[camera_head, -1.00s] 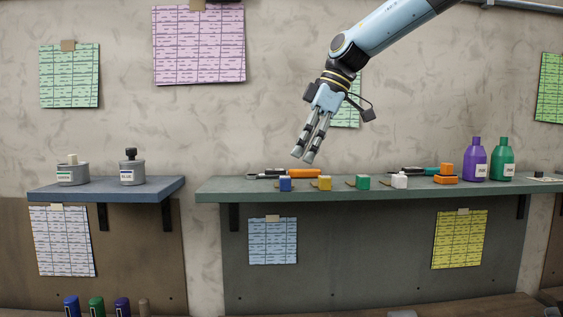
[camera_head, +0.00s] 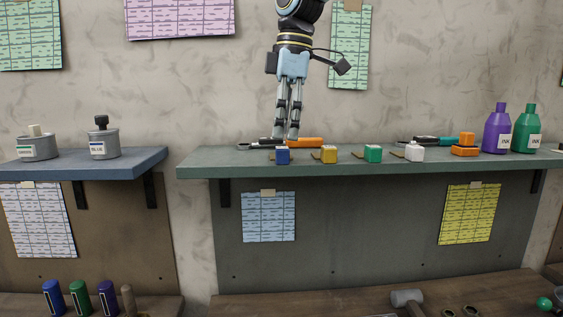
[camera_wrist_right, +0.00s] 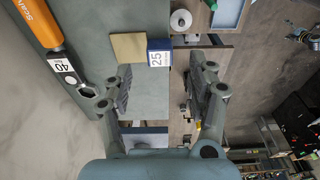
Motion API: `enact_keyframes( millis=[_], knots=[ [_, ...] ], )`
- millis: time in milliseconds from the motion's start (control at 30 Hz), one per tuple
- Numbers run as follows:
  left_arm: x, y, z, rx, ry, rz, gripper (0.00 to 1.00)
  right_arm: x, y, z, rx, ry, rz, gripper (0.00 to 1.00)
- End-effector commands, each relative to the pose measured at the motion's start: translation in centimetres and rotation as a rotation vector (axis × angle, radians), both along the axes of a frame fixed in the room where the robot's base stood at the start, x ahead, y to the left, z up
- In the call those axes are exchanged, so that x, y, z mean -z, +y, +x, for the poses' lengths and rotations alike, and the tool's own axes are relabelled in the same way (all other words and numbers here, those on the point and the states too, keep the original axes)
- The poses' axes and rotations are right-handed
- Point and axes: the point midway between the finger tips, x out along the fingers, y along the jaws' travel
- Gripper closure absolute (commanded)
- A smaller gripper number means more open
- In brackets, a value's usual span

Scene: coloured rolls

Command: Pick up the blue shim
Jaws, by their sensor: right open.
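The blue shim (camera_head: 282,156) is a small blue block at the front edge of the long grey-green shelf (camera_head: 205,166), toward its left end. In the right wrist view the blue shim (camera_wrist_right: 159,57) shows a white label reading 25, with a tan square piece (camera_wrist_right: 128,47) beside it. My right gripper (camera_head: 286,138) points down above and slightly behind the shim in the head view. In the wrist view my right gripper (camera_wrist_right: 160,82) is open and empty, the shim lying beyond the gap between its fingers. My left gripper is not in view.
Yellow (camera_head: 329,155), green (camera_head: 373,154) and white (camera_head: 414,152) blocks stand in a row to the right. An orange-handled tool (camera_head: 305,142) lies just behind the shim. Orange blocks (camera_head: 466,150) and purple (camera_head: 497,130) and green (camera_head: 525,129) bottles stand farther right.

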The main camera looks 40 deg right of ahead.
Motion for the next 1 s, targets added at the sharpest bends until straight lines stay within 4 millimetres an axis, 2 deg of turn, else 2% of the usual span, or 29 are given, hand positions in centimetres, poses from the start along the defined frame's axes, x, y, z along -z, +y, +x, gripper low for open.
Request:
enact_keyframes(
  millis=[67, 200, 433, 867, 900, 1000],
  knots=[
    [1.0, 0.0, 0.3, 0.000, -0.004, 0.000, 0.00, 1.9, -0.1, 0.1, 0.001, 0.004, 0.000, 0.42],
    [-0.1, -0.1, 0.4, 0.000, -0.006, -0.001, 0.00, 3.2, 0.1, 0.3, 0.000, 0.004, 0.000, 0.42],
    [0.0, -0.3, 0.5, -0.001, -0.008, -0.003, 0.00, 3.7, 0.1, 0.4, 0.000, 0.001, 0.001, 0.42],
    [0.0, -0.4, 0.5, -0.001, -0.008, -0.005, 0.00, 3.7, 0.1, 0.4, 0.000, 0.001, 0.001, 0.97],
    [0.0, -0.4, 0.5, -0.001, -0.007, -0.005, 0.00, 3.7, 0.1, 0.4, 0.000, 0.001, 0.001, 1.00],
    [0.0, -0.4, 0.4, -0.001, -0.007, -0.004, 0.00, 3.7, 0.1, 0.4, 0.000, 0.001, 0.001, 1.00]
  ],
)
